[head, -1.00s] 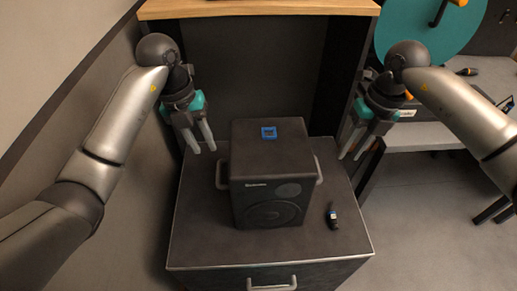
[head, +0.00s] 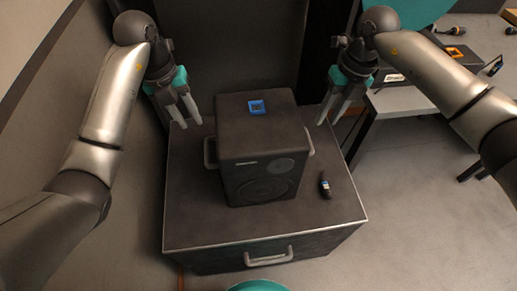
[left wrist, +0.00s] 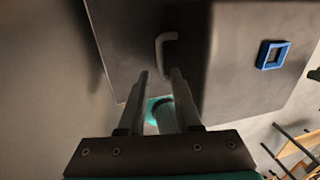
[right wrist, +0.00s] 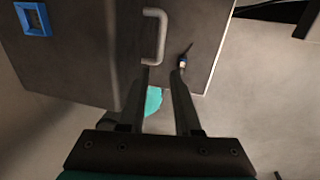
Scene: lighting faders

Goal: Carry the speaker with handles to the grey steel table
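The black speaker (head: 262,150) stands upright on a dark cabinet, with a grey handle on each side. Its left handle (head: 210,153) also shows in the left wrist view (left wrist: 164,49). Its right handle (head: 309,142) also shows in the right wrist view (right wrist: 154,37). My left gripper (head: 186,124) is open and empty, up and left of the left handle. My right gripper (head: 327,122) is open and empty, up and right of the right handle. Neither touches the speaker. A grey table (head: 410,103) stands at the right; I cannot tell if it is steel.
The dark cabinet (head: 200,222) has a front drawer handle (head: 268,256). A small blue square frame (head: 257,106) lies on the speaker's top. A small dark device (head: 325,186) lies right of the speaker. A dark case (head: 428,65) and small tools occupy the grey table's back.

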